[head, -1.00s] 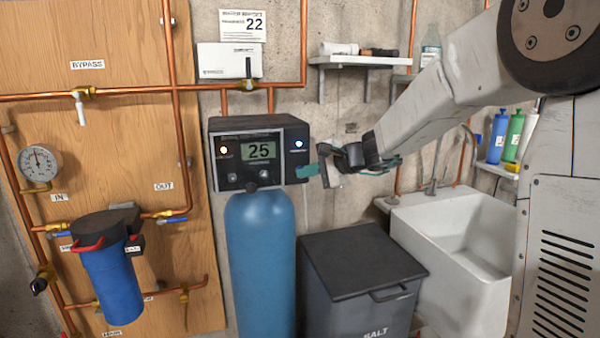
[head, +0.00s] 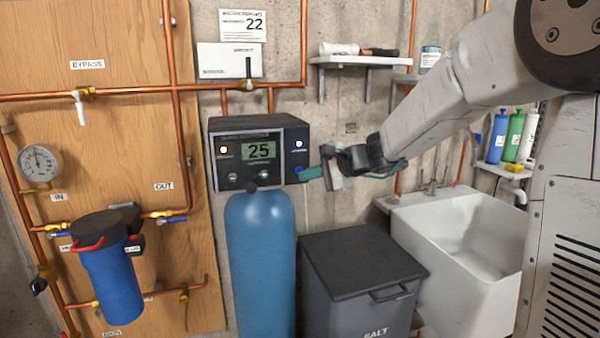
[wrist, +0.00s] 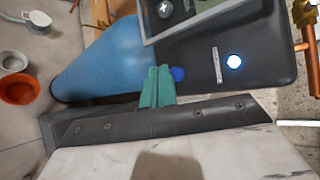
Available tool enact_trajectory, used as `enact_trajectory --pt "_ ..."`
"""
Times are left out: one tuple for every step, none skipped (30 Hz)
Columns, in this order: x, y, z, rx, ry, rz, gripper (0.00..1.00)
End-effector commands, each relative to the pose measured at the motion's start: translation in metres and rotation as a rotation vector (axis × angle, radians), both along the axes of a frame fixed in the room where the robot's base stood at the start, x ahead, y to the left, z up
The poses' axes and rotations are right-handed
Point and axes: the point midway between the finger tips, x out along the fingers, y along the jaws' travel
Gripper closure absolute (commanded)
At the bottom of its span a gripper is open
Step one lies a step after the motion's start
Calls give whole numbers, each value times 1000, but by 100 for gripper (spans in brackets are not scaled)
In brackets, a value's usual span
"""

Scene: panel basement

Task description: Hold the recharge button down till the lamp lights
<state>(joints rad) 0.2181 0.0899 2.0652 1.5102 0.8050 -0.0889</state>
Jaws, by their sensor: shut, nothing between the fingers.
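The black control head (head: 258,128) sits on top of a blue tank and its display reads 25. A small blue button (wrist: 178,74) shows on its face in the wrist view. A round lamp (wrist: 234,61) glows bright white there, and this lamp (head: 298,143) also looks bright in the head view.
The blue tank (head: 260,260) stands below. A grey salt bin (head: 360,265) and a white sink (head: 455,230) stand to the right. Copper pipes (head: 175,90) and a blue filter housing (head: 112,285) are on the left board. A shelf (head: 360,60) hangs above.

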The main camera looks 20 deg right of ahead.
Motion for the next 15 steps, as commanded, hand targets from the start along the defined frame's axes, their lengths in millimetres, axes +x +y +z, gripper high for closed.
enact_trajectory --pt "-4 0 1 0 -1 -1 100" --pt "-6 0 1 -1 -1 -1 100" --pt "-10 0 1 -1 -1 -1 100" --pt "-13 0 1 0 -1 -1 100" --pt "-16 0 1 -1 -1 -1 100" --pt "-20 0 1 -1 -1 -1 100" --pt "-23 0 1 -1 -1 -1 100" --pt "-27 0 1 -1 -1 -1 100" --pt "-30 0 1 -1 -1 -1 100" --pt "-33 0 1 0 -1 0 100" --pt "-36 0 1 0 -1 0 100" --pt "-40 0 1 0 -1 0 100" --pt "-42 0 1 0 -1 0 100" --pt "-44 0 1 0 -1 0 100" --pt "-46 0 1 0 -1 0 100"
